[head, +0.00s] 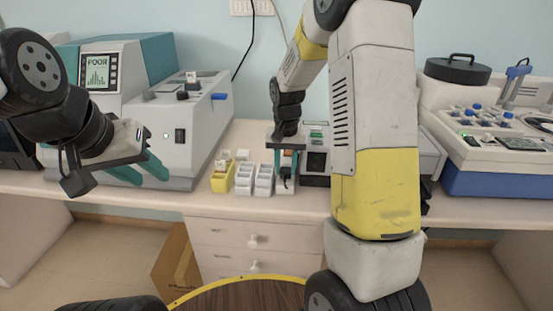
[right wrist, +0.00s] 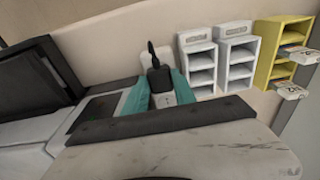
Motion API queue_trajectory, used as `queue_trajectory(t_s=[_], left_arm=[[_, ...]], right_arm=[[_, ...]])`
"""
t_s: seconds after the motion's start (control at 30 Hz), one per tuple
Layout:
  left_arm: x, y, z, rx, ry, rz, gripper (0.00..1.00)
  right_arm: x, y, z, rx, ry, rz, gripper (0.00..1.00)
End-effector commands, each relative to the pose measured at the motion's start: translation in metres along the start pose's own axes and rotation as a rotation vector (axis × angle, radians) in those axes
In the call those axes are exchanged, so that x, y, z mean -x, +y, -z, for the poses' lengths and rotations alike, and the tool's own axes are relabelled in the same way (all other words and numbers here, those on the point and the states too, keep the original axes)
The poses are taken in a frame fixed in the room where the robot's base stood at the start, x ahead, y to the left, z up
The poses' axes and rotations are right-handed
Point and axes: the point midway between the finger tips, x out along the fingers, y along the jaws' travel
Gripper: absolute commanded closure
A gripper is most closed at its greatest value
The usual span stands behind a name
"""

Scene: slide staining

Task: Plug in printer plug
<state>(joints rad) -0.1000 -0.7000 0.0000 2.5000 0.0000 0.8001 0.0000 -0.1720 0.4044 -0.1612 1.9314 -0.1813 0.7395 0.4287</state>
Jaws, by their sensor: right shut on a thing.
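The black printer plug (right wrist: 159,76) stands between the teal fingers of my right gripper (right wrist: 158,86) in the right wrist view, its cord pointing away from the camera. My right gripper (head: 287,160) is shut on it at the counter's front in the head view, where the plug (head: 286,173) shows small and dark. A white socket block (right wrist: 163,100) lies directly under the plug; whether the prongs are fully seated cannot be told. My left gripper (head: 142,167) is empty and open, in front of the grey machine at the left.
White slide racks (head: 254,179) and a yellow rack (head: 222,179) stand left of the socket block. A grey machine (head: 190,130) fills the left counter, and a white and blue device (head: 490,150) the right. Drawers (head: 230,235) are below.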

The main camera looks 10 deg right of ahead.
Motion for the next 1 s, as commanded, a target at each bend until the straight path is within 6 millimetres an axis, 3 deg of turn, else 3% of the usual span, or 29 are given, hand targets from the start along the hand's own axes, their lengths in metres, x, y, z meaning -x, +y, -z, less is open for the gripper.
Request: queue_trajectory(t_s=[0.53,0.57,0.67,0.7,1.0], left_arm=[[0.0,0.0,0.0,0.0,0.0,0.0,0.64],[0.0,0.0,0.0,0.0,0.0,0.0,0.64],[0.0,0.0,0.0,0.0,0.0,0.0,0.64],[0.0,0.0,0.0,0.0,0.0,0.0,0.64],[0.0,0.0,0.0,0.0,0.0,0.0,0.64]], right_arm=[[-0.011,0.0,-0.001,0.0,0.0,0.0,1.0],[-0.011,0.0,-0.001,-0.001,0.0,0.0,0.66],[-0.011,0.0,-0.001,0.0,0.0,0.0,0.46],[-0.011,0.0,-0.001,-0.001,0.0,0.0,0.43],[-0.011,0.002,-0.001,-0.003,-0.001,-0.002,0.43]])
